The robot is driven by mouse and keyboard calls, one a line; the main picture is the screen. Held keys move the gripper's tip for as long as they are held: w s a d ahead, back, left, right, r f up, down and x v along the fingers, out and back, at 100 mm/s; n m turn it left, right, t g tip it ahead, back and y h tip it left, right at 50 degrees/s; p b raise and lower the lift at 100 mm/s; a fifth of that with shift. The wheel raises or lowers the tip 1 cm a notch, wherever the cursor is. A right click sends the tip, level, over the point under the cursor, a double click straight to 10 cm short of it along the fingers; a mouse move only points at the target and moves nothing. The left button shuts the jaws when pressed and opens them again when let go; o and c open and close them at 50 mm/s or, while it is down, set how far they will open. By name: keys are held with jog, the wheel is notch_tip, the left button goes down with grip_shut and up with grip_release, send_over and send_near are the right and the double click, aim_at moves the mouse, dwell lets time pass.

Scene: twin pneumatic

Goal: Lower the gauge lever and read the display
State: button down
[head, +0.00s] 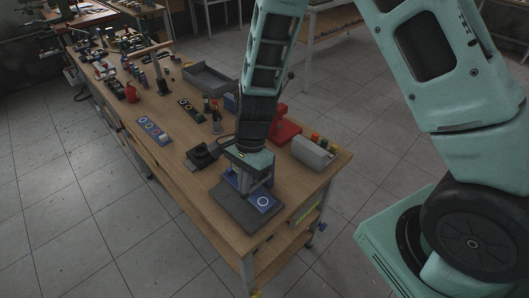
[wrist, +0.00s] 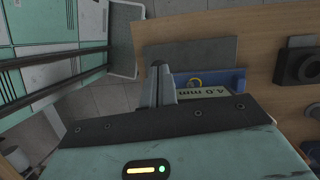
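The gauge stands on a dark grey base plate (head: 230,208) at the near end of the workbench; the plate also shows in the wrist view (wrist: 190,52). A blue block with a white ring (head: 262,202) sits on the plate.
A black device (head: 202,155) stands left of the gauge on the wooden bench (head: 190,192). A red tool (head: 284,127) and a grey box (head: 313,153) with coloured tops stand behind and to the right. Blue and dark panels, bottles and a grey tray (head: 208,78) lie farther along.

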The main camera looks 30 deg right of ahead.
jog(key=shift+s, duration=0.1)
dwell(0.4)
jog(key=b+v, duration=0.1)
jog(key=v, duration=1.6)
jog(key=shift+r+b, duration=0.15)
jog(key=shift+b, duration=0.15)
jog(key=shift+d, duration=0.15)
jog(key=s+a+n+t+h+b, duration=0.1)
jog(key=s+a+n, duration=0.1)
jog(key=s+n, duration=0.8)
jog(key=s+a+f+n+h, duration=0.1)
jog(key=s+a+n, duration=0.2)
jog(key=s+n, duration=0.7)
jog(key=shift+n+t+b, duration=0.4)
jog(key=shift+n, duration=0.2)
jog(key=shift+w+f, duration=0.1)
jog(key=shift+f, duration=0.2)
